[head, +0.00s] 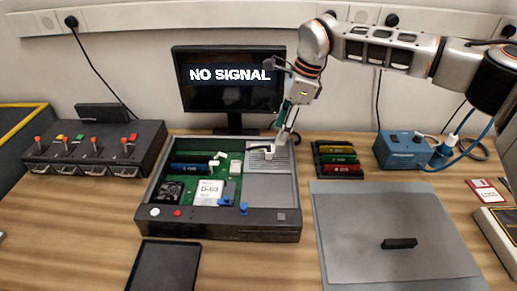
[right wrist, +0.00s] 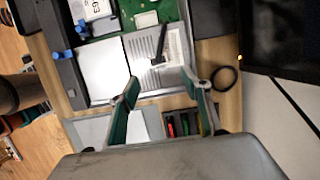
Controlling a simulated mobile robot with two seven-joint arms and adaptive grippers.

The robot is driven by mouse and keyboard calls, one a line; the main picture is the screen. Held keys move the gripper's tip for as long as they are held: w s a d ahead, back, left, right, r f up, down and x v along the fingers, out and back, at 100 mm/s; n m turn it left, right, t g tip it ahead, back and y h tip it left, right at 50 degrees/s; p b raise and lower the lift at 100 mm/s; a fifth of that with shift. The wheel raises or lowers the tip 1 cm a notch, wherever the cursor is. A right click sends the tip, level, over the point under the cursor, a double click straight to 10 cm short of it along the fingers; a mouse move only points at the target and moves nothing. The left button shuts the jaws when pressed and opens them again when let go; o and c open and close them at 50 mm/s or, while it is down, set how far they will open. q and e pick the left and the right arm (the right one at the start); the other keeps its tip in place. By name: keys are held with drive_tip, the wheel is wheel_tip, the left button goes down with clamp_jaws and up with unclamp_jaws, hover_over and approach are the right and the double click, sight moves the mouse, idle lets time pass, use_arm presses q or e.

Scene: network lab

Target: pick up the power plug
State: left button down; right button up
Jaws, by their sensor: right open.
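My right gripper (head: 284,132) is open and empty above the back right of the open computer case (head: 220,230). In the right wrist view its two fingers (right wrist: 160,84) stand apart with green inner pads. My left gripper is not in view.
A monitor (head: 230,85) reading "NO SIGNAL" stands behind the case. A rack of coloured modules (head: 337,160) and a blue box (head: 402,150) with cables are to the right. A grey mat (head: 350,262) bears a black block (head: 399,243). A switch panel (head: 95,150) stands left.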

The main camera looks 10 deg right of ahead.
sight(269, 149)
drive_tip(key=shift+x, duration=1.2)
drive_tip(key=shift+a+x, duration=0.2)
drive_tip(key=shift+x, duration=1.15)
drive_tip(key=shift+a+x, duration=0.2)
drive_tip(key=shift+x, duration=1.1)
drive_tip(key=shift+r, duration=0.15)
drive_tip(key=c, duration=1)
